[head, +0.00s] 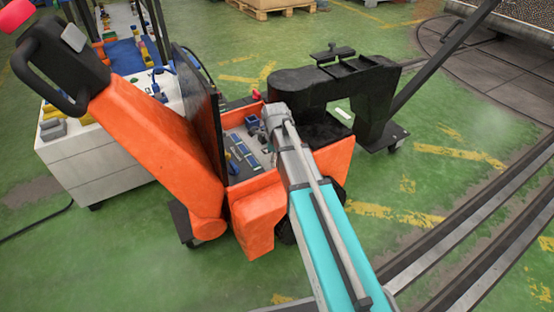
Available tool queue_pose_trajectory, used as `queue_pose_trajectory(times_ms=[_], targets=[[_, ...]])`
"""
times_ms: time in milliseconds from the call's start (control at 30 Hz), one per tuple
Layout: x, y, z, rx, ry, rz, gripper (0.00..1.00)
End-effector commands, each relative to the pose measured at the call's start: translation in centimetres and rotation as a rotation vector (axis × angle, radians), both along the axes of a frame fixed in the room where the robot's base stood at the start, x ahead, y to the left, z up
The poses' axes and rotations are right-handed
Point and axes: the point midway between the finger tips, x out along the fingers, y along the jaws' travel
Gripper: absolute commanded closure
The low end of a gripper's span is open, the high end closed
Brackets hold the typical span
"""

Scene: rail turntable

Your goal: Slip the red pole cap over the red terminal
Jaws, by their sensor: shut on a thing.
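The orange pallet truck (262,215) stands in the middle with its battery bay (238,141) open. Blue, green and grey parts lie in the bay, too small to name. A small red piece (256,95) shows at the bay's back edge; I cannot tell whether it is the cap, the terminal or a knob. My teal and grey arm reaches from the bottom right to the right side of the bay. Its far end hides my gripper's fingers and whatever they hold. I cannot make out the red pole cap or the red terminal for certain.
A dark upright panel (209,112) borders the bay on the left. A black wheeled stand (345,85) is close behind. A white cabinet (105,160) with loose items is at the left. Rails (490,240) cross the lower right. Green floor (130,260) is clear at the lower left.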

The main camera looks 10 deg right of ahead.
Motion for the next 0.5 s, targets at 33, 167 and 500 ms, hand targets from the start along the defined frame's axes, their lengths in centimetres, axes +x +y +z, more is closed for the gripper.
queue_pose_trajectory(times_ms=[33,167,500], targets=[[0.0,0.0,-0.6,0.0,0.0,0.0,0.81],[0.0,0.0,-1.3,0.0,0.0,0.0,0.81],[0.0,0.0,-2.5,0.0,0.0,0.0,0.81]])
